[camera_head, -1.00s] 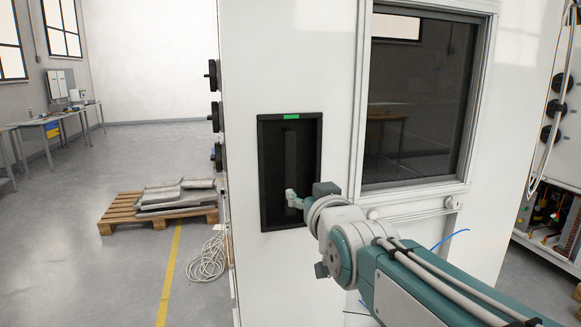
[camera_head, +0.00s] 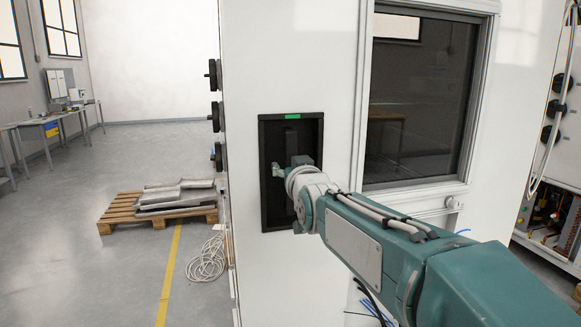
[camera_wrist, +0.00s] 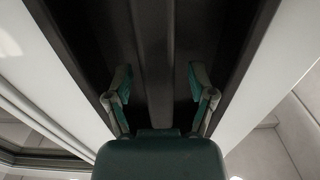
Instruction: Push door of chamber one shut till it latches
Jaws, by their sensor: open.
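The white chamber door (camera_head: 335,75) fills the middle of the head view and carries a dark window (camera_head: 425,100). To the window's left is a black recess (camera_head: 291,215) with a green strip (camera_head: 292,116) at its top. A dark vertical handle bar (camera_head: 292,140) stands inside the recess. My gripper (camera_head: 277,170) is at the recess, open. In the wrist view its two fingers (camera_wrist: 161,80) are spread on either side of the bar (camera_wrist: 154,45), apart from it. The door's latch is not visible. I cannot tell whether the door is fully shut.
A wooden pallet (camera_head: 125,211) with grey metal pieces (camera_head: 177,190) and a coiled cable (camera_head: 207,260) lie on the floor to the left. Benches (camera_head: 50,119) line the left wall. Black knobs (camera_head: 213,110) stick out along the chamber's left edge. The left floor is mostly clear.

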